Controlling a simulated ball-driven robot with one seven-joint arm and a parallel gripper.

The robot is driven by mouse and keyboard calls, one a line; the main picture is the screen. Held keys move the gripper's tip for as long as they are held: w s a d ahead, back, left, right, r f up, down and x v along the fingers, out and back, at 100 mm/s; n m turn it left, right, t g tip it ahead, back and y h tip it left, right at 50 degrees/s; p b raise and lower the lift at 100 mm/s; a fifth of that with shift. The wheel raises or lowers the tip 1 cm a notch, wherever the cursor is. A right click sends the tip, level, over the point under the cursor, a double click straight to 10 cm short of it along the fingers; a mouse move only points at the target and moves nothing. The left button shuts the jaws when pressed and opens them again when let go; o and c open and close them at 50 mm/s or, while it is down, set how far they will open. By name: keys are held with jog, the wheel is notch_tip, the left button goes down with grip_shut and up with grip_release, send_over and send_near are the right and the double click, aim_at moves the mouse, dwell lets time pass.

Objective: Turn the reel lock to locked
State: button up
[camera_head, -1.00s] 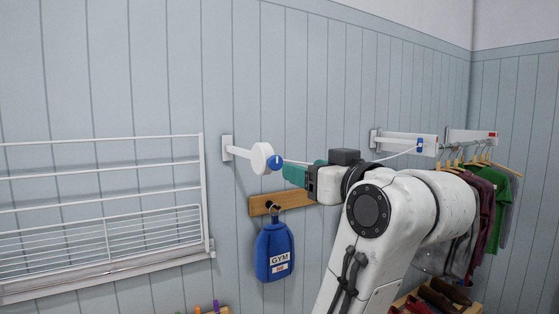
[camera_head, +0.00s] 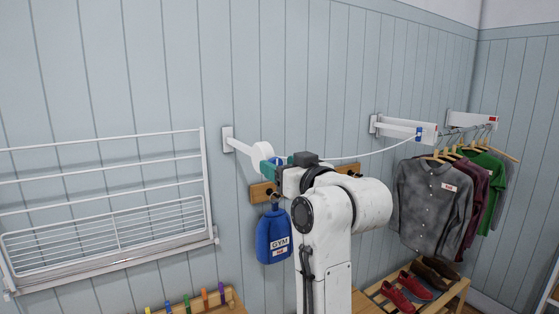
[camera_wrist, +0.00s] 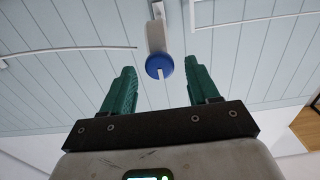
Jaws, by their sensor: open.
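The white reel (camera_head: 257,152) sits on a wall bracket (camera_head: 228,139) and has a line running off to the right. In the wrist view the reel (camera_wrist: 155,35) shows with its round blue lock knob (camera_wrist: 152,66), which has a white mark pointing roughly up and down the picture. My gripper (camera_head: 269,167) is at the reel in the head view, and its green fingers hide most of the knob there. In the wrist view my gripper (camera_wrist: 160,70) is open, with the knob seen between the fingertips. Whether the fingers reach around it is unclear.
A white drying rack (camera_head: 100,215) is at the left. Clothes (camera_head: 430,205) hang at the right above a shoe bench (camera_head: 372,291).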

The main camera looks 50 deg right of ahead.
jog(key=shift+w+d, duration=0.15)
jog(key=shift+w, duration=0.45)
jog(key=shift+c, duration=0.4)
jog(key=c, duration=0.9)
